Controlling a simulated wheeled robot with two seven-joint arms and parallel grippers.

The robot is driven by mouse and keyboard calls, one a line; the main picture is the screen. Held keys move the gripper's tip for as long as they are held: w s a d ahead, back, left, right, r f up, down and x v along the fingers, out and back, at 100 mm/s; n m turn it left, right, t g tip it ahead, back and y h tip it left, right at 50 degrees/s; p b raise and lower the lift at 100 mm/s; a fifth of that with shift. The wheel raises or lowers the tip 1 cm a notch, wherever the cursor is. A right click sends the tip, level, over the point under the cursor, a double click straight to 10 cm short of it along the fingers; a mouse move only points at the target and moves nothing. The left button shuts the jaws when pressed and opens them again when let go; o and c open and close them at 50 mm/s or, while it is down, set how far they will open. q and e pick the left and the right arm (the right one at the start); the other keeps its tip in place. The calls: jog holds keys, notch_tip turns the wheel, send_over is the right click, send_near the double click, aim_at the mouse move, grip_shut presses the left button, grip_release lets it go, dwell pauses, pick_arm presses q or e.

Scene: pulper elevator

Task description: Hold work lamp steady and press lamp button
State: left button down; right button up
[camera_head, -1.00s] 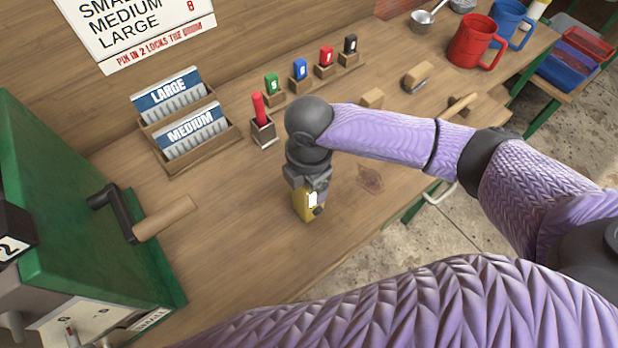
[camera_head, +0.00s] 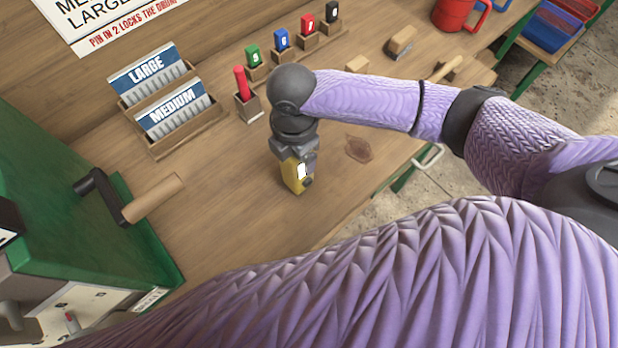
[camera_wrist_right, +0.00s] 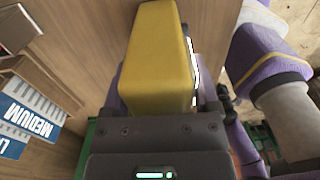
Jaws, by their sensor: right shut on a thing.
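The yellow work lamp (camera_head: 291,178) is upright at the wooden bench, below my right wrist. My right gripper (camera_head: 298,163) points down and is shut on the lamp's upper part. A white panel and a small dark knob show on the lamp's right side; I cannot make out which part is the button. In the right wrist view the lamp's yellow body (camera_wrist_right: 155,55) fills the upper middle, right in front of the gripper. I cannot tell whether the lamp's base touches the bench. My left gripper is not in view.
A green machine (camera_head: 120,235) with a wooden-handled crank (camera_head: 152,200) stands at left. A card rack (camera_head: 185,140), a red stick in a holder (camera_head: 242,84) and several coloured tags stand behind. A large purple sleeve of mine covers the lower right.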

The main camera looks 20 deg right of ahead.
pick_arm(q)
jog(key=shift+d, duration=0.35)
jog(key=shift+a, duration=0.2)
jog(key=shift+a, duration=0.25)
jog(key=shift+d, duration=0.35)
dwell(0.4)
